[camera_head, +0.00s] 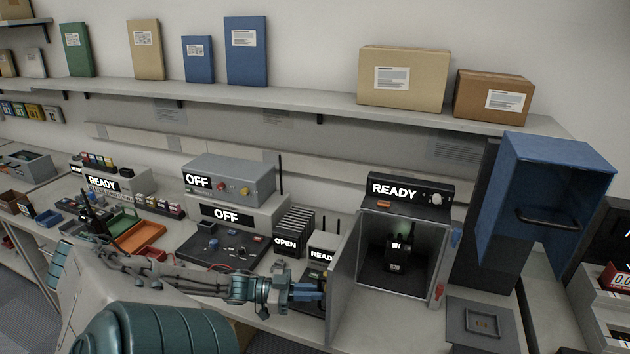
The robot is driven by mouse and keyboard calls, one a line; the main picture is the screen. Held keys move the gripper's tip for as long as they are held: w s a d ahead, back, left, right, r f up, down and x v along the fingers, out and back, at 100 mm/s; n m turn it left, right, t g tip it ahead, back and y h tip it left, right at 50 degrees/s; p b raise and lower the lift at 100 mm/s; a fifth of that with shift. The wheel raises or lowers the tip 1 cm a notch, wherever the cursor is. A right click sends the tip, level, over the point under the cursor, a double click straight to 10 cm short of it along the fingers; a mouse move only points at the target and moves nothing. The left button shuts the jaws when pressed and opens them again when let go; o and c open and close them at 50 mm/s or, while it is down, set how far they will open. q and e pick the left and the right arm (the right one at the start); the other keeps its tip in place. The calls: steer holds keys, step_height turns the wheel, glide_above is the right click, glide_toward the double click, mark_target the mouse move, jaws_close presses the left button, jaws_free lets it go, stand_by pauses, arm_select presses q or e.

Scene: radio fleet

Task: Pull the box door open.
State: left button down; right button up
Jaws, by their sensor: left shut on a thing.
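The grey box (443,255) under a READY sign stands on the bench right of centre. Its front is open, and a dark radio (398,250) stands upright inside. Its door (345,280) appears as a grey panel at the box's left side, swung out toward me. My left gripper (310,291) is at the outer left face of this door, its blue fingers shut. The part it grips, likely the door's handle, is hidden by the fingers. My right gripper is not in view.
A blue hood (556,175) with a dark handle stands at the right. A grey plate (484,322) lies at front right. Left of the door are a small READY unit (322,247), an OPEN rack (292,230) and a dark panel with knobs (213,250).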

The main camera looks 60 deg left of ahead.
arm_select(q)
steer(key=shift+w+a+r, duration=0.15)
steer(key=shift+w+r, duration=0.1)
steer(key=shift+w, duration=0.05)
steer(key=c, duration=1.6)
jaws_free()
steer(key=shift+w, duration=0.15)
steer(key=shift+o, duration=0.5)
steer(key=shift+w+f, duration=0.25)
steer(key=p+v, duration=0.1)
steer(key=v, duration=1)
steer(key=shift+p, duration=0.35)
steer(key=shift+s+f, duration=0.1)
